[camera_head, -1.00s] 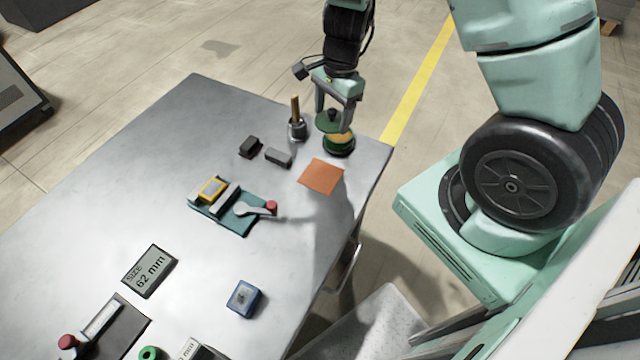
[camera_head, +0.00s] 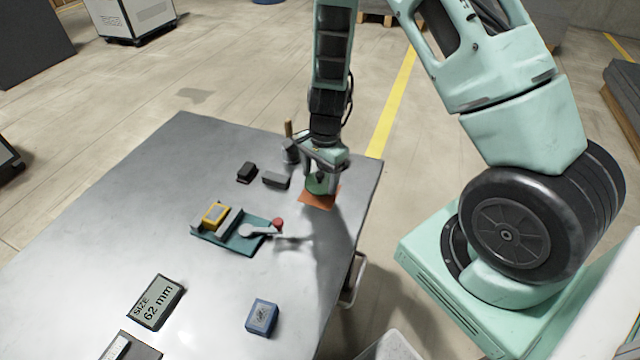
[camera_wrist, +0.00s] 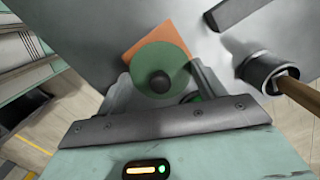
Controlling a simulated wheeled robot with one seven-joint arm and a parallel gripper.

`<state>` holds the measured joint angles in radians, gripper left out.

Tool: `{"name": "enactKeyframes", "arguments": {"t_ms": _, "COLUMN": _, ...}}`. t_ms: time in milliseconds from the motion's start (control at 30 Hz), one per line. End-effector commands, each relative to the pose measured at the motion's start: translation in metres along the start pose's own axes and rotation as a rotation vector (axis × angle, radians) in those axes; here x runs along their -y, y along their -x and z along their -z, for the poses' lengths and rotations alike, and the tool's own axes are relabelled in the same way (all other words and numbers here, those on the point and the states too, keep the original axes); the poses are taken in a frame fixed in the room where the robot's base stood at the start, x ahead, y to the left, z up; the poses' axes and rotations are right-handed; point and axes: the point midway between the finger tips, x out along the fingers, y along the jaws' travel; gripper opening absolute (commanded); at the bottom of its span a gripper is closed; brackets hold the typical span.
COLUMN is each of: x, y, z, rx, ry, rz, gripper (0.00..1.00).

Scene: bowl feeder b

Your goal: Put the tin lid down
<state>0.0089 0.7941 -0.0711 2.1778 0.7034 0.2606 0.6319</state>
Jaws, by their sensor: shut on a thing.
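The tin lid (camera_head: 319,184) is a round green disc with a dark knob. My gripper (camera_head: 321,179) is shut on it by the knob and holds it over the orange square mat (camera_head: 311,200) near the table's far right edge. In the wrist view the lid (camera_wrist: 160,62) lies between the fingers and covers part of the orange mat (camera_wrist: 142,46). I cannot tell whether the lid touches the mat. The green tin is mostly hidden behind my gripper; a green bit of it may show in the wrist view (camera_wrist: 190,97).
A metal cup with a brown-handled tool (camera_head: 290,152) stands just left of my gripper. Two dark blocks (camera_head: 276,180) lie further left. A teal fixture with a yellow part (camera_head: 240,232), a size display (camera_head: 156,301) and a blue box (camera_head: 262,317) are nearer. Bare table lies between them.

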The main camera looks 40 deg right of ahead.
Motion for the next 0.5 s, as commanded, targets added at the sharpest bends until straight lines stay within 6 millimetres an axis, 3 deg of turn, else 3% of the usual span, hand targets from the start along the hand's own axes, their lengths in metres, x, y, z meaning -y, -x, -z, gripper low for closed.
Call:
{"name": "enactKeyframes", "arguments": {"t_ms": 200, "x": -0.001, "y": -0.028, "z": 0.003, "rx": 0.002, "ry": -0.001, "rz": -0.003, "gripper": 0.47}}
{"name": "enactKeyframes", "arguments": {"t_ms": 500, "x": 0.000, "y": -0.031, "z": 0.004, "rx": 0.000, "ry": 0.000, "rz": 0.000, "gripper": 0.47}}
